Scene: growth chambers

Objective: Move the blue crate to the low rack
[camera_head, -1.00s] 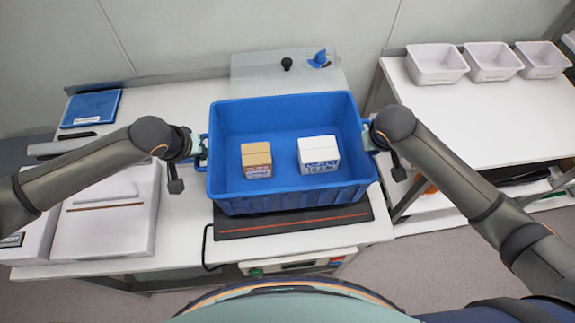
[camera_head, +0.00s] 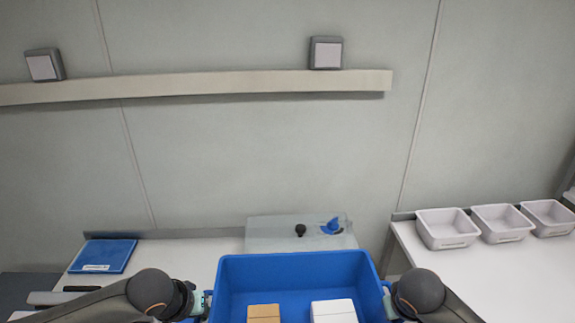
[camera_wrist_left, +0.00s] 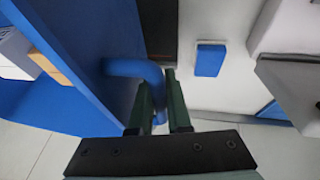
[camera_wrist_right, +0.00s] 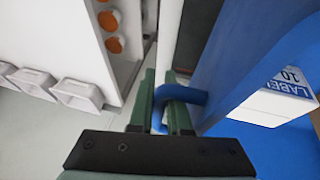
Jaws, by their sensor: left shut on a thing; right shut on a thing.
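The blue crate (camera_head: 292,268) is at the bottom middle of the head view, its near part cut off by the frame. Inside it are a brown box (camera_head: 263,312) and a white box (camera_head: 333,308). My left gripper (camera_head: 205,302) is at the crate's left end; in the left wrist view its fingers (camera_wrist_left: 160,105) are shut on a blue handle (camera_wrist_left: 135,68). My right gripper (camera_head: 390,300) is at the right end; in the right wrist view its fingers (camera_wrist_right: 165,105) are shut on the other handle (camera_wrist_right: 182,93). I cannot make out a low rack.
A blue flat box (camera_head: 103,256) lies at the left on the white bench. A clear plate with a black knob (camera_head: 300,231) stands behind the crate. Several white bins (camera_head: 447,229) sit on a table (camera_head: 480,275) at the right. A wall rail (camera_head: 200,86) runs above.

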